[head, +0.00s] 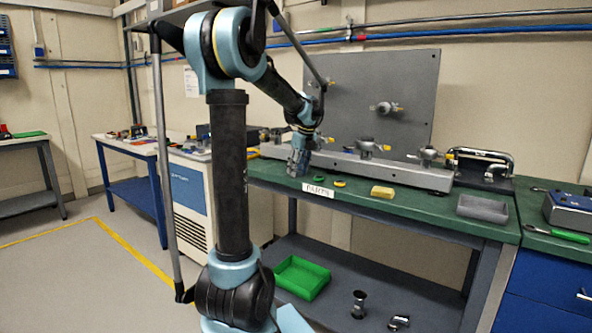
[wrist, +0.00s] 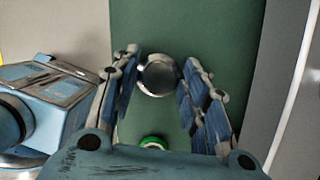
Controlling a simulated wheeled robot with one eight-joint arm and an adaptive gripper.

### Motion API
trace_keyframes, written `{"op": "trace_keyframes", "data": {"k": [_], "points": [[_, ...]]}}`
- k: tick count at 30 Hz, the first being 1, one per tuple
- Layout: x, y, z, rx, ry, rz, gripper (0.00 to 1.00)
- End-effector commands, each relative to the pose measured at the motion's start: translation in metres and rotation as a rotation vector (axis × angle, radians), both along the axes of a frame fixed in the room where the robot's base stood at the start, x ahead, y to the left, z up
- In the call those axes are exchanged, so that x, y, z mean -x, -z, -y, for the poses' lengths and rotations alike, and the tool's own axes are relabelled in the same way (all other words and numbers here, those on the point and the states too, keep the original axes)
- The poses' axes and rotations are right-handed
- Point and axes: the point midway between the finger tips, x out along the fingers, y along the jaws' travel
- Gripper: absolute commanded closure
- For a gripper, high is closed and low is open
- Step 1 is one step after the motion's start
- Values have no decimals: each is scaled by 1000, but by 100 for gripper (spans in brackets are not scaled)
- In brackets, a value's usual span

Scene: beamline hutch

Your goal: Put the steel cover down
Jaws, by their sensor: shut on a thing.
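The steel cover (wrist: 158,76) is a round, shiny grey disc between my fingertips in the wrist view. My gripper (wrist: 160,70) is shut on it, with a blue-padded finger at each side. Green bench surface shows behind the cover. In the head view my gripper (head: 298,162) points down over the left part of the green bench (head: 395,203). The cover cannot be made out there, and I cannot tell how high it is above the bench.
A white label (head: 318,190) is at the front edge. A grey rail (head: 350,165) with fittings runs behind. Bare bench lies between block and tray.

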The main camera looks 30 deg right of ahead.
Motion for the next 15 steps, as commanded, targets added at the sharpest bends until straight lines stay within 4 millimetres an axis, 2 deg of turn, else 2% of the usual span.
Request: {"op": "trace_keyframes", "data": {"k": [5, 6, 8, 15], "points": [[1, 8, -1, 0, -1, -4, 87], [1, 8, -2, 0, -1, -5, 50], [1, 9, -2, 1, -2, -6, 39], [1, 7, -2, 0, -2, -4, 39]]}}
